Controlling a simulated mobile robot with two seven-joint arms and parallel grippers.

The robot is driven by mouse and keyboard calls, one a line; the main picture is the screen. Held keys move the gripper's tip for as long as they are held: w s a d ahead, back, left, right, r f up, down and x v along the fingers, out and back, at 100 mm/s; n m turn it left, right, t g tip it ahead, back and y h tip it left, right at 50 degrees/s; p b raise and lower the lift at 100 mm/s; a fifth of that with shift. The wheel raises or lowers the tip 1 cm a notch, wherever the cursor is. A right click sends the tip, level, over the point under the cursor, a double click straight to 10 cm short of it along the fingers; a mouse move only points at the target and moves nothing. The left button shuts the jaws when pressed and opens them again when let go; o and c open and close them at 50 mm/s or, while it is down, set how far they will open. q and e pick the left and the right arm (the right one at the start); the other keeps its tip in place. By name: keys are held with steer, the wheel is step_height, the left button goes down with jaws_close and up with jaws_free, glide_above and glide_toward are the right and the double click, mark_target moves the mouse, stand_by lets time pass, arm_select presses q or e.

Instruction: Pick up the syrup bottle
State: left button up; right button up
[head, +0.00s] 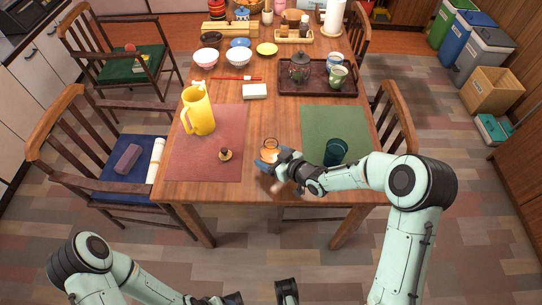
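A small glassy vessel with amber contents, which looks like the syrup bottle (269,148), stands on the wooden table between the two placemats. My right gripper (268,165) is low over the table at its near side, very close to it. The fingers partly hide its lower part, and I cannot tell whether they touch it or how far they are apart. My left arm is low at the bottom edge, away from the table. Its gripper is cut off by the frame, with only dark parts showing there.
A yellow pitcher (198,110) and a small brown-topped item (225,155) stand on the red placemat (185,150). A dark teal cup (335,152) is on the green placemat (318,118), beside my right forearm.

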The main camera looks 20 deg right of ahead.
steer(key=c, duration=0.3)
steer(key=shift+c, duration=0.2)
steer(key=shift+r, duration=0.2)
step_height(320, 180, up, 20)
steer(key=p, duration=0.5)
steer(key=shift+f+p, duration=0.2)
steer(key=shift+p, duration=0.2)
